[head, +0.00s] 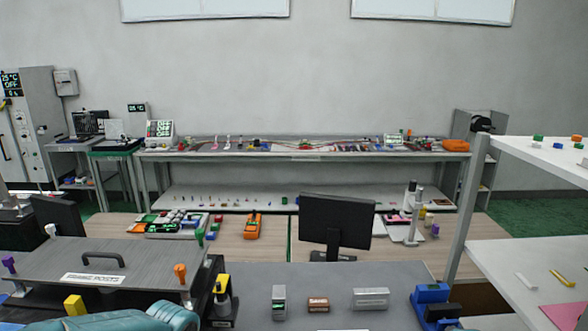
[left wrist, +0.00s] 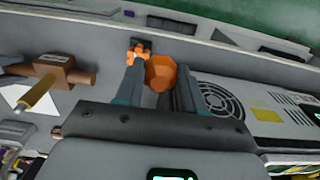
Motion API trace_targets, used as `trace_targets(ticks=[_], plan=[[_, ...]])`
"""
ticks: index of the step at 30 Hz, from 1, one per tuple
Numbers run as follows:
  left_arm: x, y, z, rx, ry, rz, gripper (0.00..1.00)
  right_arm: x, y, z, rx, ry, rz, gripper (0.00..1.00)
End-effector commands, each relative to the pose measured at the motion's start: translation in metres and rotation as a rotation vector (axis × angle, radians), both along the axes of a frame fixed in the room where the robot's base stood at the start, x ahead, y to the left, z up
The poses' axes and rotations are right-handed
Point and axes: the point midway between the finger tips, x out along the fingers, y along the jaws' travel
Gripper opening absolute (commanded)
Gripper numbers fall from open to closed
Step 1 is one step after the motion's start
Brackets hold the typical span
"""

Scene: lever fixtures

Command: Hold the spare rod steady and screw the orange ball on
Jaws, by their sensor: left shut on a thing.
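My left gripper (left wrist: 160,75) shows in the left wrist view, its two dark fingers on either side of the orange ball (left wrist: 162,72). It is shut on this faceted ball. The lower part of the ball lies between the fingers, and whether anything is attached under it is hidden. A brown block (left wrist: 55,70) with a brown crosspiece and a brass-coloured rod (left wrist: 38,97) is left of the gripper, apart from it. I cannot tell whether that rod is the spare rod. My right gripper is in neither view.
A small orange part on a dark base (left wrist: 138,50) is just beyond the left finger. A pale device with a round grille (left wrist: 220,98) is at right. In the head view, a grey cover (head: 110,262) with coloured knobs is at left, and a dark monitor (head: 335,221) stands mid-room.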

Motion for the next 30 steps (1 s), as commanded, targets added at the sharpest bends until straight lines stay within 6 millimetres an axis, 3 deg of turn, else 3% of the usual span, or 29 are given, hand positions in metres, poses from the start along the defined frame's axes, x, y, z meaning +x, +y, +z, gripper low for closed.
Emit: trace_targets(ticks=[22,26,30], plan=[[0.002,-0.001,0.001,0.001,-0.001,0.0,0.1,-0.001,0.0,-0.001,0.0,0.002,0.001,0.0],[0.019,-0.015,0.009,0.006,-0.005,0.0,0.1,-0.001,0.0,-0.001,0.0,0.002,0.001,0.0],[0.052,-0.051,0.03,0.015,-0.009,0.003,0.1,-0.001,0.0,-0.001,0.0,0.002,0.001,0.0]])
